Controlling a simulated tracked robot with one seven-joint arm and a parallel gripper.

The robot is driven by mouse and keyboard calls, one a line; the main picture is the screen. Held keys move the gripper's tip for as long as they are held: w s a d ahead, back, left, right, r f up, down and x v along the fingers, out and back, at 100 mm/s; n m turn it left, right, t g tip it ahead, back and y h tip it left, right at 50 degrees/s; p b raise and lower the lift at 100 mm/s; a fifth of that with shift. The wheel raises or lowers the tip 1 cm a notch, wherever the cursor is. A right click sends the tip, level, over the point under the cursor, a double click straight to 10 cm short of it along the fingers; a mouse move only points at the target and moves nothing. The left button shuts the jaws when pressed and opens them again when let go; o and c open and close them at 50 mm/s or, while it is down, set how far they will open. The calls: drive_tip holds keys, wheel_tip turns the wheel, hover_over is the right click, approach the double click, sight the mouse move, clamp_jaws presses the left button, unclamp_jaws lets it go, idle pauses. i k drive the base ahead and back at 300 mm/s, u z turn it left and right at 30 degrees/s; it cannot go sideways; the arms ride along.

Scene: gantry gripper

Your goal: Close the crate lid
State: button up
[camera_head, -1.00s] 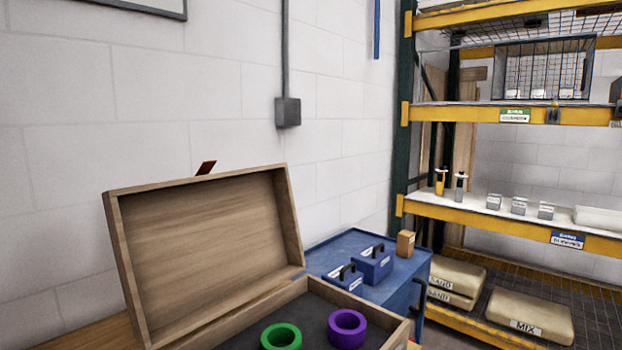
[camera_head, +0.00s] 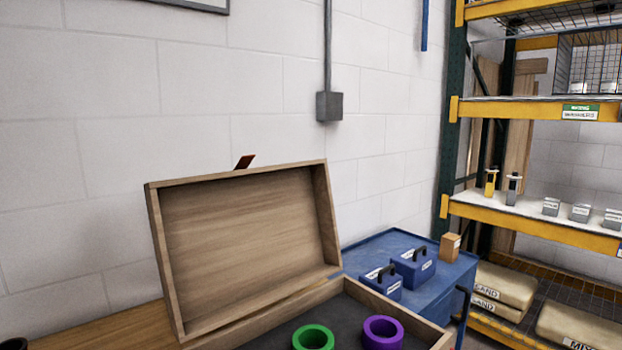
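The wooden crate (camera_head: 300,296) stands on a wooden bench in the lower middle of the head view. Its lid (camera_head: 250,238) stands open, raised and leaning back toward the wall, with its hollow inside facing me. A dark red tab (camera_head: 244,161) sticks up at the lid's top edge. A green ring (camera_head: 313,338) and a purple ring (camera_head: 383,331) lie on the crate's dark floor. The crate's front is cut off by the frame's bottom edge. My gripper is not in view.
A blue cabinet (camera_head: 447,280) with two blue boxes and a small cardboard box (camera_head: 450,246) stands right of the crate. Yellow shelving (camera_head: 540,218) fills the right side. A white block wall (camera_head: 120,120) is behind.

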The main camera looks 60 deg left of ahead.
sight(228, 246)
drive_tip(key=z, duration=0.2)
drive_tip(key=i, duration=2.1)
drive_tip(key=u, duration=1.7)
drive_tip(key=i, duration=0.2)
drive_tip(key=u, duration=2.25)
drive_tip(key=i, duration=0.55)
drive_tip(key=u, duration=0.3)
